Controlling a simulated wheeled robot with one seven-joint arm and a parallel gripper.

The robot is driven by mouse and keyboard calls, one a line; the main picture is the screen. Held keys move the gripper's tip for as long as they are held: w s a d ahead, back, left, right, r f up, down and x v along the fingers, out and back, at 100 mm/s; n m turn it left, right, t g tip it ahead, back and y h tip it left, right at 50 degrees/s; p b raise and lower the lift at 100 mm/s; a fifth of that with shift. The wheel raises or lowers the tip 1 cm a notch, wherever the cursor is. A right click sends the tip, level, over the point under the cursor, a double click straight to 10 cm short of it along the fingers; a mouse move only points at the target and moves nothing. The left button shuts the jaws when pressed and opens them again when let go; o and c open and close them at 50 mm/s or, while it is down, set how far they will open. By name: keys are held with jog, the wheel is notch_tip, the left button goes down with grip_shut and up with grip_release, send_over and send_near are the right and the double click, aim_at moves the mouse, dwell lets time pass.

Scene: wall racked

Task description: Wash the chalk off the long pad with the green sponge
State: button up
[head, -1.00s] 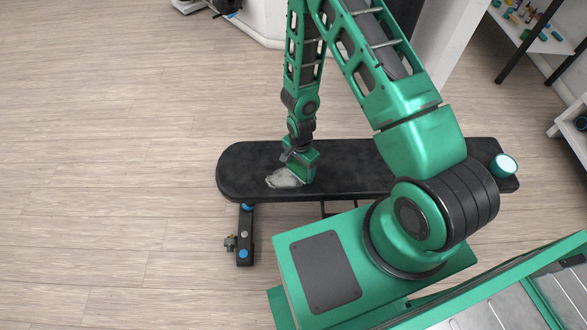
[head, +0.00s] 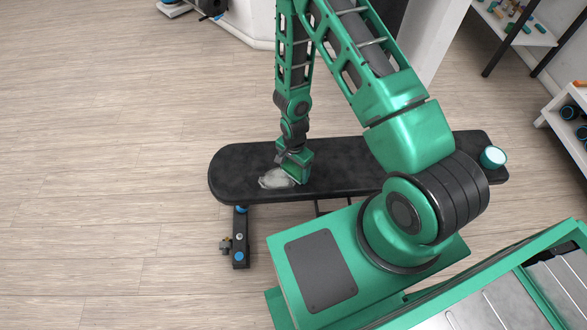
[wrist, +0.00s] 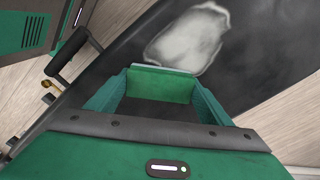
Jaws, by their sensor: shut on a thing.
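The long pad (head: 232,180) is a black padded bench top with rounded ends, lying level on a stand. A whitish chalk patch (head: 275,180) lies on its left half. In the wrist view the chalk (wrist: 188,42) is a pale, uneven smear just beyond the gripper. My gripper (wrist: 157,100) is shut on the green sponge (wrist: 161,86), which sits between its two green fingers with a pale far edge. In the head view my gripper (head: 299,172) is low at the right edge of the chalk. Whether the sponge touches the pad is unclear.
A teal-and-white round object (head: 493,157) sits at the pad's right end. The bench stand (head: 240,240) has a leg with knobs at the left. Shelves (head: 515,25) with small items are at the upper right. Floor on the left is open.

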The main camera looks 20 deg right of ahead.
aim_at(281, 180)
jog(key=shift+f, duration=0.1)
jog(key=shift+s+a, duration=0.2)
jog(key=shift+s, duration=0.5)
dwell(0.4)
jog(key=shift+w+a, duration=0.25)
jog(key=shift+a, duration=0.45)
jog(key=shift+w+a, duration=0.2)
jog(key=shift+a, duration=0.6)
jog(key=shift+w+a, duration=0.2)
jog(key=shift+a, duration=0.6)
jog(key=shift+a, duration=0.1)
